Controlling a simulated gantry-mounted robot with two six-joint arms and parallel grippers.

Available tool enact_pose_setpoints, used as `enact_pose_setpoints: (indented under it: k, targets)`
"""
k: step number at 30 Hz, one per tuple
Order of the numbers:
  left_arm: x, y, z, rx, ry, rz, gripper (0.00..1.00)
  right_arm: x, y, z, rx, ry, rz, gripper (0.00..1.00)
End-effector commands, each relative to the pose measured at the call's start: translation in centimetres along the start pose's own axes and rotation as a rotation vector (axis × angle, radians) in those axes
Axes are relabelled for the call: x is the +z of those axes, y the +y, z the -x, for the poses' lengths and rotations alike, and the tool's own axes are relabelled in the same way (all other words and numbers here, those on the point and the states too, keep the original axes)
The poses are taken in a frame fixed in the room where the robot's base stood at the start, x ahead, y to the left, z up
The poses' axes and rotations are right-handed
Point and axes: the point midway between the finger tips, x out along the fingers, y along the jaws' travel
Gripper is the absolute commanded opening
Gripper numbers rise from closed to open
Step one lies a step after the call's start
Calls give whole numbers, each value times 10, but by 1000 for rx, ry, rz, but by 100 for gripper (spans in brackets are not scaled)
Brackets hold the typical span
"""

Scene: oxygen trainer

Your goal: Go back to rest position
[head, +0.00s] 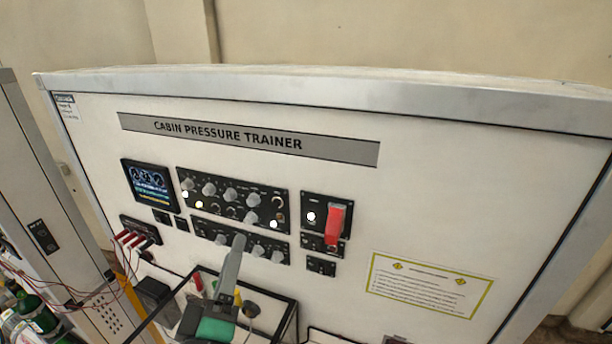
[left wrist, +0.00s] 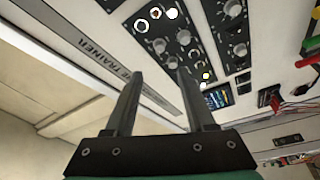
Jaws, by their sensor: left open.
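The cabin pressure trainer panel (head: 420,200) stands upright in front of me, with knobs and lit white and yellow lamps on its black control modules (head: 235,198). A raised red switch cover (head: 336,222) is on the right-hand module. My left gripper (head: 238,240) comes up from below in front of the lower knob row, hiding part of it. In the left wrist view my left gripper (left wrist: 159,74) is open with nothing between its fingers, and the panel shows beyond them, tilted. Whether the fingers touch the panel is hard to tell. My right gripper is not in view.
A small screen (head: 149,186) is at the panel's left. A yellow-bordered notice (head: 428,285) is at the lower right. Red connectors (head: 131,239) with loose wires and green bottles (head: 38,314) are at the lower left. A dark frame (head: 290,318) is below the knobs.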

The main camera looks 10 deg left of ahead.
Motion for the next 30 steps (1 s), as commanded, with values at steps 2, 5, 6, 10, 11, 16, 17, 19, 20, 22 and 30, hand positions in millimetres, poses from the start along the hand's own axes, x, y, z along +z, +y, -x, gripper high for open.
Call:
enact_pose_setpoints:
  k: [2,5,6,10,11,16,17,19,20,22,30]
  targets:
    - [-23,14,-5,27,45,11,55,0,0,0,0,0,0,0]
    - [-67,59,-4,132,112,52,55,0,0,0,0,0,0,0]
    - [-87,84,2,197,138,32,55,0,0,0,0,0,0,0]
    - [-142,173,43,431,265,-261,55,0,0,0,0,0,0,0]
    - [-148,188,54,471,299,-350,55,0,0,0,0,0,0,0]
    - [-149,224,88,563,436,-766,55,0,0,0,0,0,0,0]
    - [-148,225,89,561,451,-817,55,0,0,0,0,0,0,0]
    - [-146,226,89,551,477,-904,55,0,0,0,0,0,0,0]
    - [-146,226,89,545,485,-929,55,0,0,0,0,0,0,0]
    - [-146,226,89,538,495,-959,55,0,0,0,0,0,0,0]
    - [-146,225,89,536,496,-964,55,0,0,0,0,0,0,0]
